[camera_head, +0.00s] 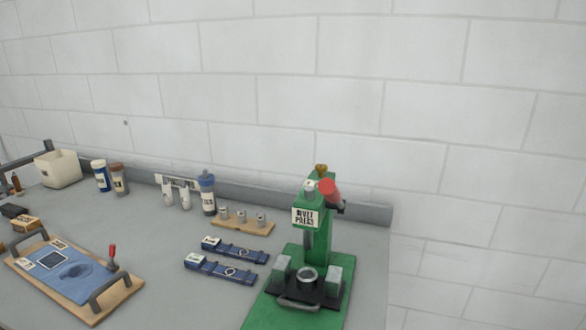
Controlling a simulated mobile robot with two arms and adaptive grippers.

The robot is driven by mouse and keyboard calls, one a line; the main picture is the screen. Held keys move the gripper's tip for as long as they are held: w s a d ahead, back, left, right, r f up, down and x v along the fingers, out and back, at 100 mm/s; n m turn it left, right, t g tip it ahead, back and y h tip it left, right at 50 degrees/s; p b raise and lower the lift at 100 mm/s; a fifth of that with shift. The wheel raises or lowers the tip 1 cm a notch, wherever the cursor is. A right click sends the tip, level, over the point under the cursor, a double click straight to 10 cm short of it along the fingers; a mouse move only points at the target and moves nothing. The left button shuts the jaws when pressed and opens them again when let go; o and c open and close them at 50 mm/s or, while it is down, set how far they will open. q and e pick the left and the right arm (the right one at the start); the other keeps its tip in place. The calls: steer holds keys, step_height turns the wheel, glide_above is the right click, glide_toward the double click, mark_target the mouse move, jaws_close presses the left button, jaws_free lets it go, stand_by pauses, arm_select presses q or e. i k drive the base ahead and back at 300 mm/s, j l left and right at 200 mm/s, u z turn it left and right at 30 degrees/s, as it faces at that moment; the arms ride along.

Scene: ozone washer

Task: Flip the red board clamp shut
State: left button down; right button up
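A clamp with a red handle (112,252) stands on the right part of a wooden board (92,318) at the lower left. The handle points up, close to upright. The board carries a blue panel (98,284) with a round dark area and two grey bar handles, one at each end. The clamp sits beside the right grey handle (108,289); its base is too small to make out clearly. Neither of my grippers shows in the head view.
A green press (314,240) with its own red knob (328,190) stands at right. Two blue strap-like pieces (220,269) lie between board and press. Bottles (207,195), a wooden block with cylinders (243,228) and a cream bin (58,170) line the back. Bare grey table surrounds the board's right side.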

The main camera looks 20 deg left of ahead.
mark_target(112, 247)
steer(key=k+j, duration=0.1)
steer(key=j, duration=0.45)
steer(key=k+j, duration=0.1)
steer(key=j, duration=0.95)
steer(key=k+j, duration=0.15)
steer(key=j, duration=0.35)
steer(key=k+j, duration=0.1)
steer(key=j, duration=0.45)
steer(key=k+j, duration=0.1)
steer(key=j, duration=0.4)
steer(key=k+j, duration=0.1)
steer(key=j, duration=0.45)
